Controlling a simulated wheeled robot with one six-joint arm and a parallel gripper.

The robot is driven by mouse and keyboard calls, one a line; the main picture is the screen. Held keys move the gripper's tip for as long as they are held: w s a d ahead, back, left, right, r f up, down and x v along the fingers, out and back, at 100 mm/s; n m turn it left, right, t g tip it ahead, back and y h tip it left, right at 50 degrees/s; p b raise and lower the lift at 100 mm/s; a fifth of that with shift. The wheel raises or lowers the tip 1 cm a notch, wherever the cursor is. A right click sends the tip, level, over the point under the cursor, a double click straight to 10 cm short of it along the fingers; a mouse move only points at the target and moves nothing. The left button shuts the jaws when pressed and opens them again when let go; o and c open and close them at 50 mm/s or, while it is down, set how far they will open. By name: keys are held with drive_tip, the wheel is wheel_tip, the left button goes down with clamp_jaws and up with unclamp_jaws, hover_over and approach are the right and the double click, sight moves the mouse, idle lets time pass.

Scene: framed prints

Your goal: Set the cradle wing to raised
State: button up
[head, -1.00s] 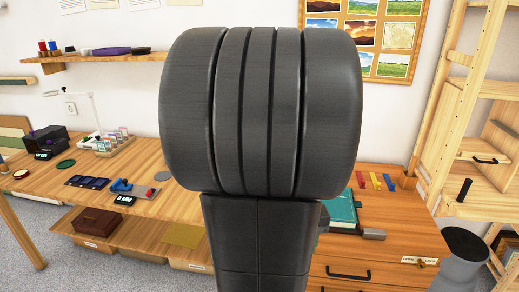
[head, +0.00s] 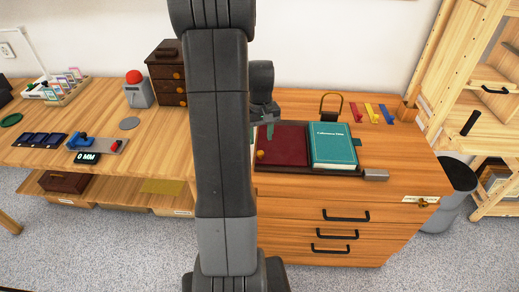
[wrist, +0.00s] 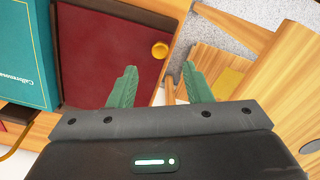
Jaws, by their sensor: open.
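The book cradle has a dark tray (head: 300,170). Its dark red wing (head: 284,144) lies flat, level with the tray as far as I can see, with a brass-yellow knob (head: 261,154) near its front left corner. A teal book (head: 332,146) lies beside the wing on the right. In the wrist view the red wing (wrist: 110,45), the knob (wrist: 160,50) and the teal book (wrist: 22,55) also show. My gripper (wrist: 160,85) is open and empty, with green fingers pointing toward the knob end of the wing, apart from the knob. In the head view my arm hides the cradle's left edge.
The cradle stands on a wooden drawer chest (head: 335,215). A grey block (head: 375,174) sits at its right front. A red-button box (head: 136,90) and small drawers (head: 167,75) stand left.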

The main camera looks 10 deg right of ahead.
sight(260, 152)
wheel_tip(260, 152, down, 7)
drive_tip(key=shift+r, duration=0.2)
clamp_jaws()
